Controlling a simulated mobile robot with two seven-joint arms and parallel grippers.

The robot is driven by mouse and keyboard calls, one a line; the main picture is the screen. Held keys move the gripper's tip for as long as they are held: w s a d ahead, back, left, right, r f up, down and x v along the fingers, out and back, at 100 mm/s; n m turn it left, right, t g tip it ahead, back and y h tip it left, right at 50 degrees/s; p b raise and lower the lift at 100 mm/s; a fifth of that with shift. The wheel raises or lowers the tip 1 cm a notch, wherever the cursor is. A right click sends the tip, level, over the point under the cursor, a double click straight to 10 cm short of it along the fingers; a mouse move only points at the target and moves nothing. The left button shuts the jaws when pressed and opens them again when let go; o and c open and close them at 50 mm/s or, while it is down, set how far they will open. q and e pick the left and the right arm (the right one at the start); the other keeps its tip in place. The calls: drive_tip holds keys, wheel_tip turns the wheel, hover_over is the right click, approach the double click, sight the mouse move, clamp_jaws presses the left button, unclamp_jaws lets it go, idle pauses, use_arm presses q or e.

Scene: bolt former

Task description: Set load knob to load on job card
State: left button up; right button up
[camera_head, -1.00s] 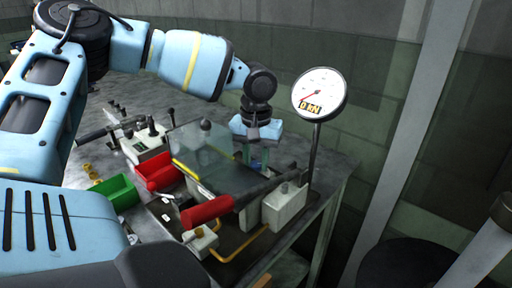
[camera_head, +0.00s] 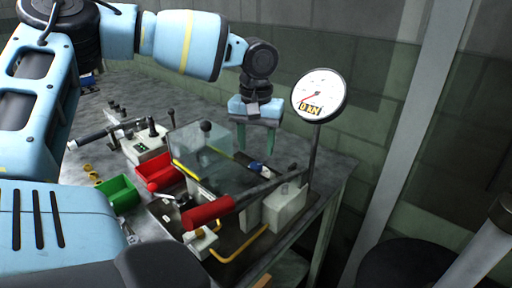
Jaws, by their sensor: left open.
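My left gripper (camera_head: 256,145) hangs fingers down over the back of the press on the bench, open. Nothing shows between its fingers. Below it, a small blue and white piece (camera_head: 260,168) lies on a dark bar. The round load gauge (camera_head: 320,95) stands on a post to the right; its label reads 0 kN and its red needle points lower left. A pale box (camera_head: 285,207) with a small knob-like top (camera_head: 285,188) stands below the gauge; I cannot tell whether this is the load knob. I cannot make out a job card. My right gripper is not in view.
A clear guard (camera_head: 203,155) with yellow edging stands left of the gripper. A red-handled lever (camera_head: 208,211) crosses the front. Red (camera_head: 155,172) and green (camera_head: 119,194) bins and a control box (camera_head: 150,146) stand left. The bench ends at the right.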

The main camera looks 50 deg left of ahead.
use_arm(q)
wheel_tip(320, 180, up, 2)
drive_tip(key=shift+r, duration=0.4)
